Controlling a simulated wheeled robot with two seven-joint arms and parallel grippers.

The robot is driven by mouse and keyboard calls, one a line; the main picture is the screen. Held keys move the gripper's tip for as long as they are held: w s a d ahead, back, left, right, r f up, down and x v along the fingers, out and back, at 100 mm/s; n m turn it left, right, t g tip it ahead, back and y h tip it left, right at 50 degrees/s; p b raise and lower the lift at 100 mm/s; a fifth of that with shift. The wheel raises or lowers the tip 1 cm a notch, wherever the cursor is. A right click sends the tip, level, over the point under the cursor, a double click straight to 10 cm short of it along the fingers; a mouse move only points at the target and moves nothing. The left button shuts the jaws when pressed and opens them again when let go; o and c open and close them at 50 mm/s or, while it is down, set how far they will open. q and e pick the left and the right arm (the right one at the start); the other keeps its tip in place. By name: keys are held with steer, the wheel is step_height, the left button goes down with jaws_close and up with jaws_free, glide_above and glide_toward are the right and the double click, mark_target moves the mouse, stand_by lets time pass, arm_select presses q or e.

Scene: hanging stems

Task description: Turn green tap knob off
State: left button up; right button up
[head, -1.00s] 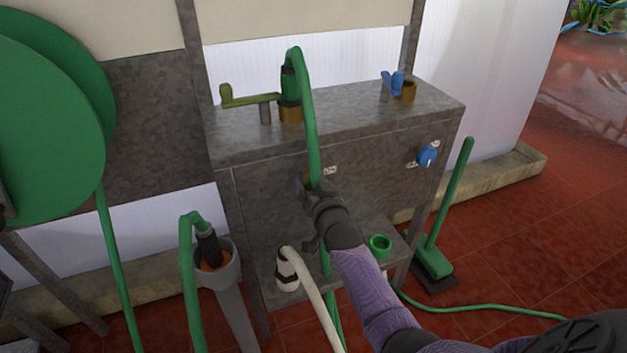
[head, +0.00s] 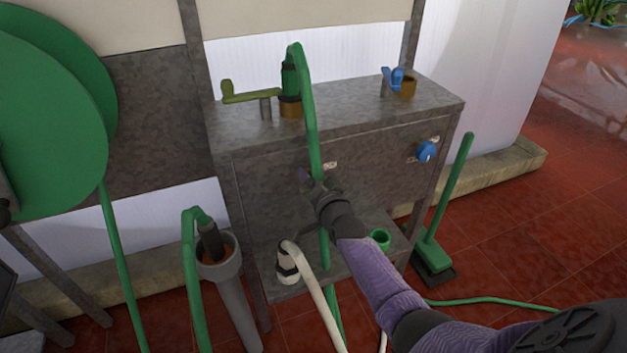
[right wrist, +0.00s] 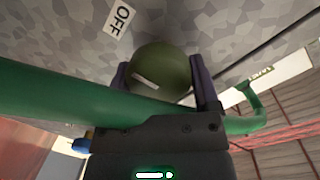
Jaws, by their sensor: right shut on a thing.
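The green tap knob (right wrist: 160,72) is a dark green round knob with a white line mark, on the grey metal face in the right wrist view. Its white line lies slanted. An OFF label (right wrist: 119,18) is at its upper left. My right gripper (head: 304,179) is at the front panel of the metal cabinet, its fingers on either side of the knob and shut on it. In the head view the gripper and hose hide the knob. My left gripper is in neither view.
A green hose (head: 311,120) hangs from the top tap and crosses close to my right gripper; it also passes in front of the knob in the right wrist view (right wrist: 60,95). A blue knob (head: 427,151) is right on the panel. A white hose nozzle (head: 288,265) stands on the shelf below.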

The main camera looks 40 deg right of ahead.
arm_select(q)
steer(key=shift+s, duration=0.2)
arm_select(e)
steer(key=o, duration=1)
steer(key=shift+c, duration=0.2)
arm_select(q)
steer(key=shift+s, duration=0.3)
arm_select(e)
steer(key=shift+o, duration=0.7)
steer(key=shift+s+r, duration=0.1)
steer(key=shift+s, duration=0.1)
arm_select(q)
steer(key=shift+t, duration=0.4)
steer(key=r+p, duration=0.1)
steer(key=p, duration=0.1)
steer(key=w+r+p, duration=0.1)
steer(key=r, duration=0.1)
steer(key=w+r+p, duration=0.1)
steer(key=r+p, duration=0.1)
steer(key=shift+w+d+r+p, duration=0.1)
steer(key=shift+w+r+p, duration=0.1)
steer(key=shift+p, duration=0.15)
arm_select(e)
steer(key=f+v, duration=0.1)
steer(key=v, duration=0.8)
steer(key=shift+s+r, duration=0.25)
steer(key=shift+r, duration=0.15)
